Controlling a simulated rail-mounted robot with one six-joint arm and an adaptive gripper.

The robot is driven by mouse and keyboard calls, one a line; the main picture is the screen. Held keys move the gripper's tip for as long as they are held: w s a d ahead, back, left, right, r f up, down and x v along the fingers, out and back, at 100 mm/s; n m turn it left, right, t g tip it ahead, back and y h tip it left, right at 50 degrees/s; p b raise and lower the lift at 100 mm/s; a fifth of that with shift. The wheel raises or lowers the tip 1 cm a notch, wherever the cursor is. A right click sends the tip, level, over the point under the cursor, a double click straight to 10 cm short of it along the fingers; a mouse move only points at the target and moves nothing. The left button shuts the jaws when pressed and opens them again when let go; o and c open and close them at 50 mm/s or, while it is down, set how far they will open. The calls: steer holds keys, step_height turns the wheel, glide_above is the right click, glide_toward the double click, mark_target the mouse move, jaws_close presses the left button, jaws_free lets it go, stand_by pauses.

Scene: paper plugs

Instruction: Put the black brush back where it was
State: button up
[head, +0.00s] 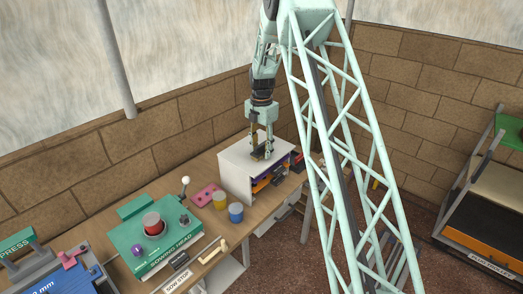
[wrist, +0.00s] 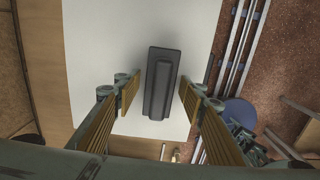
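The black brush (wrist: 161,82) lies on the white top of a box-like shelf unit (head: 237,160), seen from above in the wrist view as a long dark block with a raised ridge. My gripper (wrist: 160,98) is above it, with one finger on each side of the brush's near part. The fingers are open, and gaps show between them and the brush. In the head view my gripper (head: 262,152) points down over the white top, and the brush is a small dark shape (head: 258,156) partly hidden by the fingers.
The shelf unit holds orange and purple items (head: 268,180) in its open front. A green sowing head machine (head: 140,240) is further left.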

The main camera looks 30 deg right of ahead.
mark_target(261, 144)
steer(key=shift+r, duration=0.1)
stand_by(0.3)
step_height(261, 144, up, 12)
steer(key=shift+r, duration=0.1)
stand_by(0.7)
stand_by(0.6)
